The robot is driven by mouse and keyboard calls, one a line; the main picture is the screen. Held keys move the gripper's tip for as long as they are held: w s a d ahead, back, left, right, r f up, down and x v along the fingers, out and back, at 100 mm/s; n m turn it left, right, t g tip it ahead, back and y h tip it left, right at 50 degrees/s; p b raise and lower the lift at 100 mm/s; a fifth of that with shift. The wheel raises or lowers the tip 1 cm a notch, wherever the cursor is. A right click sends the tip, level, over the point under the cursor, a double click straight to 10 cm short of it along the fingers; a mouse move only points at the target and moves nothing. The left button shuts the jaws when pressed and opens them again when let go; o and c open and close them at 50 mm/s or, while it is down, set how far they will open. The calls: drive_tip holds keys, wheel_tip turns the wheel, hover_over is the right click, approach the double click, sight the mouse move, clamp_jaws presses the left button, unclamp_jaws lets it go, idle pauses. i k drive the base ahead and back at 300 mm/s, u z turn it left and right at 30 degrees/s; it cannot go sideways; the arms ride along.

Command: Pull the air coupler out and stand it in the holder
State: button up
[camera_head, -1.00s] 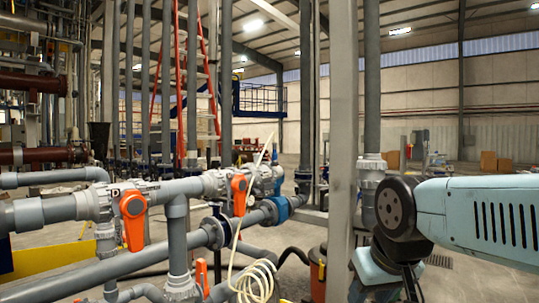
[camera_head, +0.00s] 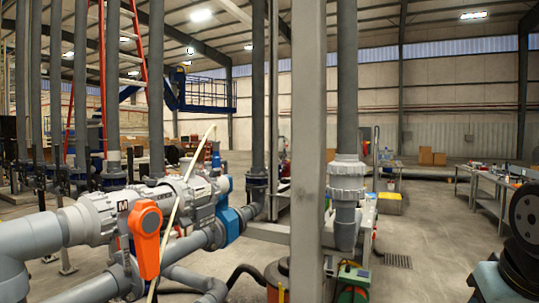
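I cannot make out the air coupler or its holder in this view. A thin cream hose (camera_head: 178,205) rises in front of the grey pipework at left, and its lower part runs out of the bottom of the picture. It is not clear what the hose is joined to. Part of my arm (camera_head: 505,262) shows at the lower right edge. My gripper is outside the picture, so its state is hidden.
Grey pipes with an orange valve handle (camera_head: 146,240) and a blue fitting (camera_head: 226,200) fill the lower left. A pale column (camera_head: 308,140) stands mid-picture, with a grey vertical pipe (camera_head: 347,90) beside it. Workbenches (camera_head: 490,190) stand at right. Open floor (camera_head: 425,230) lies between.

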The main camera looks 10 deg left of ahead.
sight(216, 160)
drive_tip(key=z, duration=0.05)
drive_tip(key=i, duration=1.05)
drive_tip(key=u, duration=0.9)
drive_tip(key=i, duration=0.6)
drive_tip(key=u, duration=0.45)
drive_tip(key=k, duration=0.85)
drive_tip(key=u, duration=0.2)
drive_tip(key=i, duration=0.85)
drive_tip(key=z, duration=0.1)
